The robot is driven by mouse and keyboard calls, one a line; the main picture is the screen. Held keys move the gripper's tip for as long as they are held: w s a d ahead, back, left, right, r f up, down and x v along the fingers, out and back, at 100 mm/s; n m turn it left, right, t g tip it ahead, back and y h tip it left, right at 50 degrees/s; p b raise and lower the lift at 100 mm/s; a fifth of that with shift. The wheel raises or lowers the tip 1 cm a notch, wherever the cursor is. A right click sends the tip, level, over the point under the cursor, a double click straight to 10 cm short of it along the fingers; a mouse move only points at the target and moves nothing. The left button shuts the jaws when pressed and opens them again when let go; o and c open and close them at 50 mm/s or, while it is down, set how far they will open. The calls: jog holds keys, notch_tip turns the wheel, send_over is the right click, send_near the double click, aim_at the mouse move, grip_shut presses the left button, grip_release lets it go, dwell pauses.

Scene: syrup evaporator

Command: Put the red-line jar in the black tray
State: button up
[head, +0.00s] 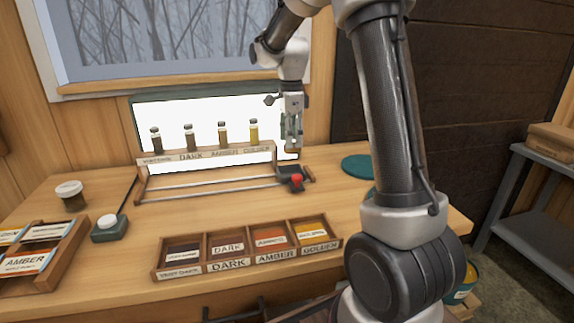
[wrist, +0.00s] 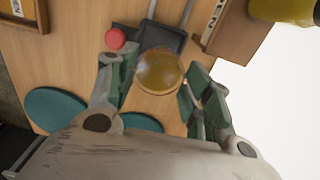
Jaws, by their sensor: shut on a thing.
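My gripper (head: 292,140) hangs at the right end of the sample rack. In the wrist view my gripper (wrist: 157,92) is shut on a round amber jar (wrist: 158,70), seen end-on between the fingers. No red line shows on it from this angle, so I cannot tell if it is the red-line jar. A small black tray (wrist: 172,35) lies past the held jar in the wrist view, beside a red knob (wrist: 115,39). In the head view the red knob (head: 296,181) is at the right end of the rails, with dark parts around it.
A lit panel stands behind the rack (head: 205,157), which holds several sample bottles. A compartment box (head: 247,264) with grade labels is at the front. A teal round mat (head: 357,166) lies to the right. A jar with a pale lid (head: 70,195) stands at left. The middle table is clear.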

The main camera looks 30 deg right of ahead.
notch_tip(320, 180, down, 8)
jog(key=shift+r, duration=0.1)
jog(key=shift+s, duration=0.1)
dwell(0.3)
jog(key=o, duration=1.2)
